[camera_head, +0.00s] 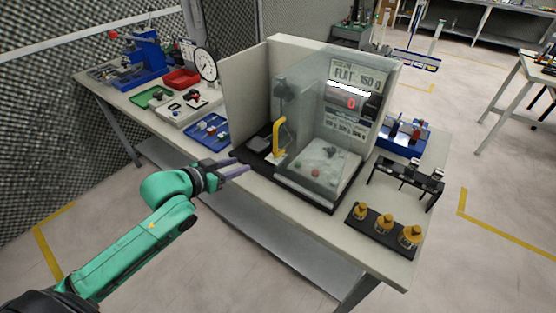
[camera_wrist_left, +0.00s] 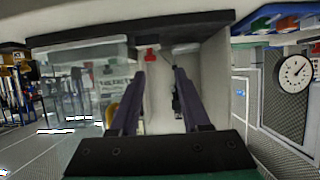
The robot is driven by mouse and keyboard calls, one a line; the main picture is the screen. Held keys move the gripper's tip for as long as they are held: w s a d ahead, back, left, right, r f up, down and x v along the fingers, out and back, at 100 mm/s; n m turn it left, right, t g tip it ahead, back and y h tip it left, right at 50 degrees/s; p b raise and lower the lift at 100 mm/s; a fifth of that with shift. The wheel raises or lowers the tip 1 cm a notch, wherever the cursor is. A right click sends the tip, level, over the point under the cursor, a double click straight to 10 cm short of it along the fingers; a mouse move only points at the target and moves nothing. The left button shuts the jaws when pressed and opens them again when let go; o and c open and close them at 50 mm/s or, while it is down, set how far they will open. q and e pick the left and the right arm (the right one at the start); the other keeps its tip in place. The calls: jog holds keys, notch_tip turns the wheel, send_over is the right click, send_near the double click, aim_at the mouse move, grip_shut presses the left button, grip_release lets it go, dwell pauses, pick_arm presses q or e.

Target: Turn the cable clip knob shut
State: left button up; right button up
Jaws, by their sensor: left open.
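I cannot tell for certain which part is the cable clip knob. A small red knob-like piece (camera_head: 315,173) sits on the pale floor of a clear-fronted booth, with a few other small parts. A red piece (camera_wrist_left: 152,54) also shows beyond my fingers in the left wrist view, which looks upside down. My left gripper (camera_head: 242,168) is open and empty at the table's front edge, left of the booth and apart from it. Its two dark fingers also show spread in the left wrist view (camera_wrist_left: 160,90). My right gripper is not in view.
The booth (camera_head: 309,203) has a clear panel and a yellow handle (camera_head: 280,138). Left of it are a dial gauge (camera_head: 206,65), a blue tray (camera_head: 209,133) and a white board (camera_head: 184,117).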

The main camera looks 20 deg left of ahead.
pick_arm(q)
jog(key=shift+h, duration=0.3)
jog(key=x, duration=0.4)
jog(key=d+r+p+x, duration=0.1)
jog(key=x, duration=0.4)
jog(key=r+x, duration=0.1)
jog(key=x, duration=0.4)
jog(key=shift+d, duration=0.4)
jog(key=shift+m, duration=0.3)
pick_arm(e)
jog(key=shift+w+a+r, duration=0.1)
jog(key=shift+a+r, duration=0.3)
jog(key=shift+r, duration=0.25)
pick_arm(q)
grip_shut()
